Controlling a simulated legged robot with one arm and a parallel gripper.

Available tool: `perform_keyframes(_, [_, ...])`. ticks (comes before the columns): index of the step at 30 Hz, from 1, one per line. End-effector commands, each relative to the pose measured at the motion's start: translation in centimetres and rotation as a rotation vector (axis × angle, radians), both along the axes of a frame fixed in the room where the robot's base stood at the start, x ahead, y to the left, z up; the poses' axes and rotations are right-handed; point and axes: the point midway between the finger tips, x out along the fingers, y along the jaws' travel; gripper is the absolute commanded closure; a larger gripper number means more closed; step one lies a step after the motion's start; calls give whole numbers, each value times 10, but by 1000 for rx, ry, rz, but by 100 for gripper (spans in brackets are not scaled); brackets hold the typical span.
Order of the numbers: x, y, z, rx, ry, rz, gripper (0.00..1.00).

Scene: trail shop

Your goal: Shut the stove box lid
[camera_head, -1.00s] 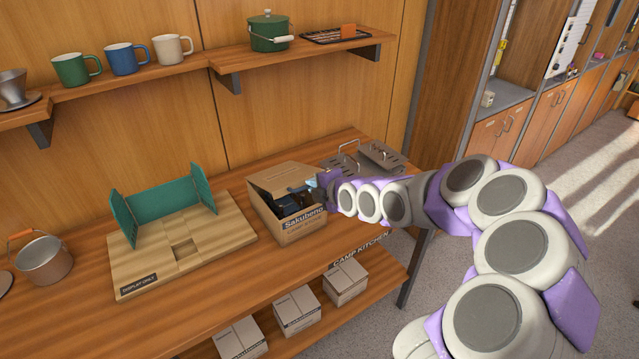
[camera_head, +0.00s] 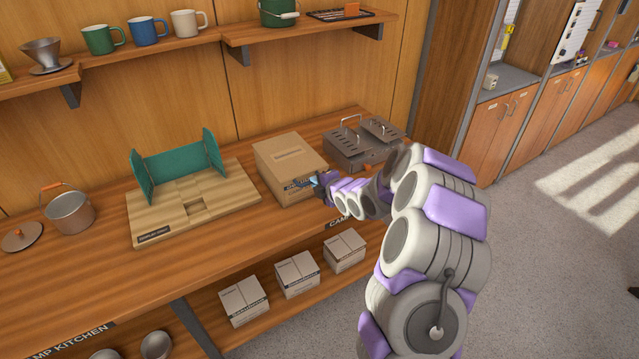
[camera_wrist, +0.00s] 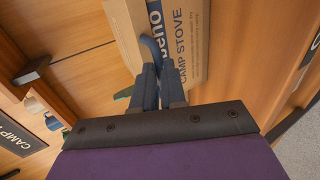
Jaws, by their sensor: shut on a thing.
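The cardboard stove box (camera_head: 281,192) stands on the wooden counter, right of the display board. Its lid (camera_head: 283,154) lies over the top and looks level, with no gap that I can make out. My gripper (camera_head: 313,182) is at the box's front right edge, coming from the right. In the wrist view, my gripper's dark fingers (camera_wrist: 160,55) are close together against the printed "CAMP STOVE" face of the box (camera_wrist: 198,40).
A grey metal stove (camera_head: 362,145) stands just behind and right of the box. A wooden display board (camera_head: 225,202) with a green windscreen (camera_head: 178,165) is on the left, beside a metal pot (camera_head: 70,211). Small boxes (camera_head: 297,275) sit on the lower shelf.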

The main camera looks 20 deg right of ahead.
Motion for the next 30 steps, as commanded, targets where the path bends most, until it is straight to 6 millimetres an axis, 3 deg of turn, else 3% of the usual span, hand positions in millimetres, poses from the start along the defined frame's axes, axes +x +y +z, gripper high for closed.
perform_keyframes(1, [-6,1,-21,3,44,0,100])
perform_keyframes(16, [-7,3,-34,7,67,5,100])
perform_keyframes(17, [-7,4,-34,7,67,5,66])
perform_keyframes(19, [-7,4,-34,5,66,4,53])
perform_keyframes(22, [-6,4,-31,4,61,4,53])
perform_keyframes(30, [-6,3,-26,4,51,3,63])
